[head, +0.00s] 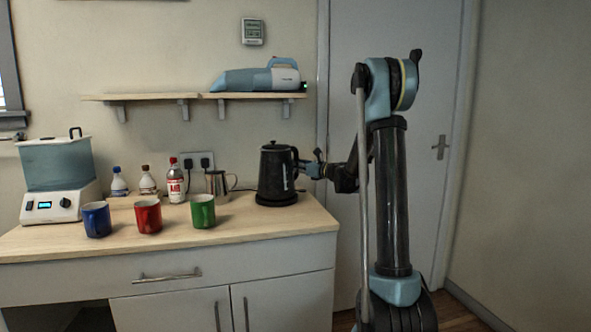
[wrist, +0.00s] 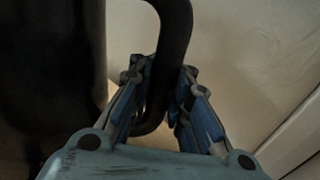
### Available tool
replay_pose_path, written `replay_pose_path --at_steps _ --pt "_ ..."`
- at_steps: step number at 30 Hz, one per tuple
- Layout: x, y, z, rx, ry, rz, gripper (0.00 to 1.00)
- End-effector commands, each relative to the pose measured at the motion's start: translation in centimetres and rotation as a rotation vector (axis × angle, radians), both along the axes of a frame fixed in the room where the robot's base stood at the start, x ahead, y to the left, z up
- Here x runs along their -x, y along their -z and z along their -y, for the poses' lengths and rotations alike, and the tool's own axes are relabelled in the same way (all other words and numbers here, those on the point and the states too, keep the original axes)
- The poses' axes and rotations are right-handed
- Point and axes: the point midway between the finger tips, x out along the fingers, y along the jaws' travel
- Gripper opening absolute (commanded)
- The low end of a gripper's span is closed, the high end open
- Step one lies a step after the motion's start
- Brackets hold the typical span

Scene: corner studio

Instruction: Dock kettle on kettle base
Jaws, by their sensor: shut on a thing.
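The black kettle (head: 276,172) stands upright at the right end of the wooden counter, its handle towards the right. At its foot is a dark, wider ring, the kettle base (head: 276,201); I cannot tell whether the kettle is fully seated on it or slightly above. My gripper (head: 308,169) reaches in from the right and is shut on the kettle's handle. In the wrist view, the dark curved handle (wrist: 176,40) passes between the fingers of my gripper (wrist: 158,110), and the kettle's dark body (wrist: 50,70) fills the left side.
A metal jug (head: 217,184) stands left of the kettle. Blue (head: 97,219), red (head: 148,215) and green (head: 202,211) mugs line the counter's front. A shelf (head: 195,97) hangs above. The counter in front of the kettle is clear.

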Motion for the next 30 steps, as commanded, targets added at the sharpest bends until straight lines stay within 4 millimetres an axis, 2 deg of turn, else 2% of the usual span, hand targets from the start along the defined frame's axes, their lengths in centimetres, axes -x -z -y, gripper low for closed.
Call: replay_pose_path --at_steps 29,30 --pt "0.0 1.0 0.1 -0.003 0.001 -0.001 0.00" --pt "0.0 1.0 0.1 -0.003 0.001 -0.001 0.20"
